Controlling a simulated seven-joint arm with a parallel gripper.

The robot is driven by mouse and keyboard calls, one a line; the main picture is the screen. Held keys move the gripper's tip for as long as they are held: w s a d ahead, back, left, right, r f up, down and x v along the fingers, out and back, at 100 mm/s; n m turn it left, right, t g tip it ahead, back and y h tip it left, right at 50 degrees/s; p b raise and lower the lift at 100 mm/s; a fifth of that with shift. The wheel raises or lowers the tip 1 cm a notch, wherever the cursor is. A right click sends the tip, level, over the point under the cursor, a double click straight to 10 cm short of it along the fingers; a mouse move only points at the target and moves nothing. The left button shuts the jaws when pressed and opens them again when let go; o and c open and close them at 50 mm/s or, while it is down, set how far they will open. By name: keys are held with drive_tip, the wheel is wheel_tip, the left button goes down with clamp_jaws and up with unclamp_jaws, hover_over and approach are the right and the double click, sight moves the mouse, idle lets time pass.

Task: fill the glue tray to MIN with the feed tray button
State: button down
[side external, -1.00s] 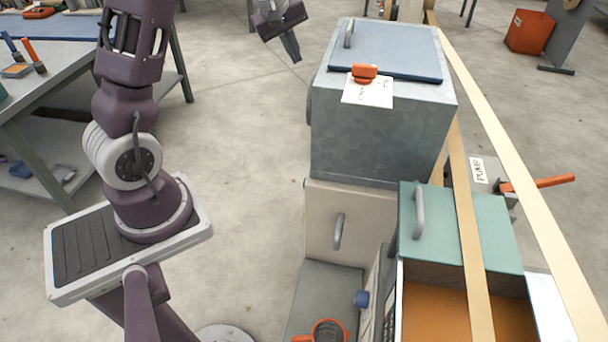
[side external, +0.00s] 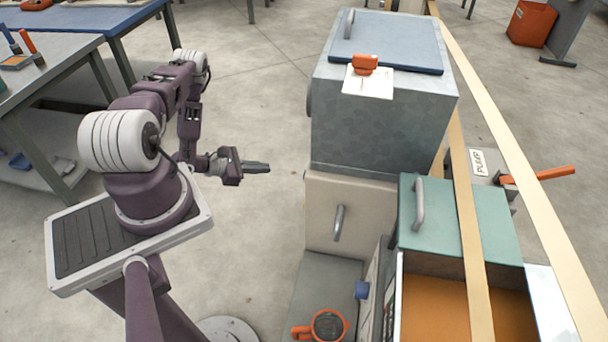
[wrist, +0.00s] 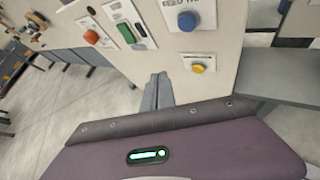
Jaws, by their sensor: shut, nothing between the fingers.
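The blue button (wrist: 187,21) sits on a cream panel under lettering that reads "FEED", partly cut off. It also sticks out from the panel's side in the side view (side external: 361,290). The tray (side external: 401,310) right of the panel has an orange-brown inside; its lower part is cut off and no MIN mark is readable. My gripper (side external: 268,168) is shut and empty, left of the cream cabinet and well apart from the button. In the wrist view its fingertips (wrist: 159,76) point at the panel, below and left of the blue button.
An orange mug (side external: 329,325) stands on the grey ledge below. The pump lever (side external: 543,176) is at right. Open floor surrounds my gripper.

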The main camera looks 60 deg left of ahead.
drive_tip(key=shift+w+d, duration=0.1)
drive_tip(key=w+d, duration=0.6)
idle(0.6)
drive_tip(key=shift+w+d, duration=0.1)
drive_tip(key=shift+d, duration=0.05)
idle(1.7)
drive_tip(key=shift+w+d, duration=0.2)
drive_tip(key=shift+w, duration=0.05)
drive_tip(key=shift+w+d, duration=0.3)
drive_tip(key=shift+d, duration=0.05)
idle(3.0)
drive_tip(key=shift+s+a, duration=0.1)
idle(0.4)
drive_tip(key=shift+s+a, duration=0.55)
